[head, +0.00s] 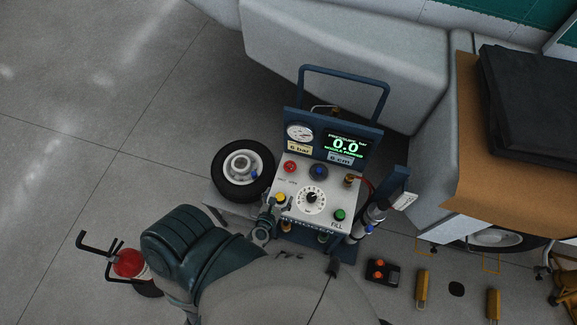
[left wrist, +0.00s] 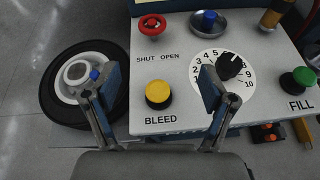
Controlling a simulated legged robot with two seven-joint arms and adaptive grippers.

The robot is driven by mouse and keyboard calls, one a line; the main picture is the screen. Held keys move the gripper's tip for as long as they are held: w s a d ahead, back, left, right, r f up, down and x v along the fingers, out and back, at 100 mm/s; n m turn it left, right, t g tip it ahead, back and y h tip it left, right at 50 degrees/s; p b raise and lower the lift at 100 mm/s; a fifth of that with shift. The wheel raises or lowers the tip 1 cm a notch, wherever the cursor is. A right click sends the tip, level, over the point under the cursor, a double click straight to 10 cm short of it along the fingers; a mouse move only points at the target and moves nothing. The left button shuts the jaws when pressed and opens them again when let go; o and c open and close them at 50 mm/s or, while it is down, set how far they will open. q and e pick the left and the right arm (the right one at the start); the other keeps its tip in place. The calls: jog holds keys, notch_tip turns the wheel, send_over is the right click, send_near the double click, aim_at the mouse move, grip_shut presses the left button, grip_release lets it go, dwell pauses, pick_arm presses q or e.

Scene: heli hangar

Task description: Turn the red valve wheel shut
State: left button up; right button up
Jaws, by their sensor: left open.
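The red valve wheel (head: 290,167) sits at the upper left of the panel's sloping face, and it also shows at the top of the left wrist view (left wrist: 152,25). The words "SHUT" and "OPEN" are printed below it. My left gripper (head: 270,215) is over the panel's lower left corner. In the left wrist view the gripper (left wrist: 150,90) has its fingers spread, with nothing between them. The wheel is beyond the fingertips and apart from them. My right gripper is in neither view.
The panel (head: 310,226) carries a yellow BLEED button (left wrist: 158,95), a black numbered dial (left wrist: 229,65), a blue knob (left wrist: 208,21) and a green FILL button (left wrist: 303,78). Its display (head: 345,145) reads 0.0. A tyre (head: 222,179) lies left. A red bottle (head: 128,263) stands lower left.

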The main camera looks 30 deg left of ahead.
pick_arm(q)
jog(key=n, duration=0.2)
jog(key=b, duration=0.1)
send_near(289, 167)
jog(key=shift+w+d+f+y, duration=0.1)
jog(key=shift+w+f+y, duration=0.1)
jog(key=shift+w, duration=0.25)
jog(key=shift+w+d+f+y, duration=0.15)
jog(key=shift+w+f+y, duration=0.05)
jog(key=shift+w, duration=0.3)
jog(key=b+x, duration=0.2)
jog(key=x, duration=0.5)
jog(key=shift+w+a+f+b, duration=0.2)
jog(key=shift+w+a+b, duration=0.05)
jog(key=shift+w+b, duration=0.05)
jog(key=shift+d+r, duration=0.1)
jog(key=shift+d, duration=0.05)
jog(key=shift+c, duration=0.8)
jog(key=c, duration=1)
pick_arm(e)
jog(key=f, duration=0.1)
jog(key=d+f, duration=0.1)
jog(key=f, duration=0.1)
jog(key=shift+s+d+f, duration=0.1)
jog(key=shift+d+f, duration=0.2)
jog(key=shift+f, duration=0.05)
